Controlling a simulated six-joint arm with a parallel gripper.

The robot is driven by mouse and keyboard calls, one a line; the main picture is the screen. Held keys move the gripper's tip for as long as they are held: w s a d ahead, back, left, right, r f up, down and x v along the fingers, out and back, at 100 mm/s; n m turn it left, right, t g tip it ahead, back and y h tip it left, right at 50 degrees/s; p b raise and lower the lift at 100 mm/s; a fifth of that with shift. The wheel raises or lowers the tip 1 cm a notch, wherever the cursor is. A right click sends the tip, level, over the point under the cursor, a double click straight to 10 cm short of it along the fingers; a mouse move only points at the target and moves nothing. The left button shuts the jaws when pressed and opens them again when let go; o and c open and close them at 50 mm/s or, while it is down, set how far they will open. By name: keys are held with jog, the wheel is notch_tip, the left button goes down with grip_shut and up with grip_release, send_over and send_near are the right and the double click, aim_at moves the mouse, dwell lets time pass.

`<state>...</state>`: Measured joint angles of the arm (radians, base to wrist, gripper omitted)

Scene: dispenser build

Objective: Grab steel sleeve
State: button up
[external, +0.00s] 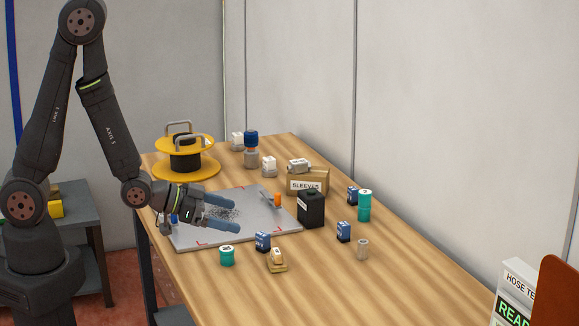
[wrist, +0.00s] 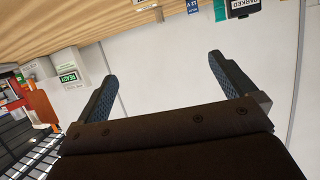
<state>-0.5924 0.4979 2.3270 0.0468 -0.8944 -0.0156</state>
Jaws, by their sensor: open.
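A small grey metal cylinder (external: 362,249), which looks like the steel sleeve, stands upright on the right part of the wooden table in the external view. A box labelled SLEEVES (external: 308,182) stands farther back, with a pale part on top. My gripper (external: 230,219) is open and empty above the grey plate, well to the left of the cylinder. In the wrist view its two fingers (wrist: 162,70) are spread with only wall between them. I cannot make out the cylinder surely in the wrist view.
The grey plate (external: 190,239) lies under my gripper. A black box (external: 311,208), blue blocks (external: 344,232), teal cylinders (external: 364,205) and a tan part (external: 277,261) stand around. A yellow-and-black reel (external: 185,157) is at the back left.

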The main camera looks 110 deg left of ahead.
jog(key=shift+c, duration=0.2)
jog(key=c, duration=1.1)
jog(key=n+g+h, duration=0.7)
jog(key=n+h, duration=0.2)
jog(key=n, duration=1.6)
send_near(362, 240)
jog(key=shift+n, duration=0.3)
jog(key=x, duration=0.4)
jog(key=d+x, duration=0.1)
jog(key=shift+w+f, duration=0.1)
jog(key=shift+f, duration=0.2)
jog(key=shift+a+x, duration=0.2)
jog(key=shift+x, duration=1.15)
jog(key=shift+a+x, duration=0.15)
jog(key=shift+x, duration=1.15)
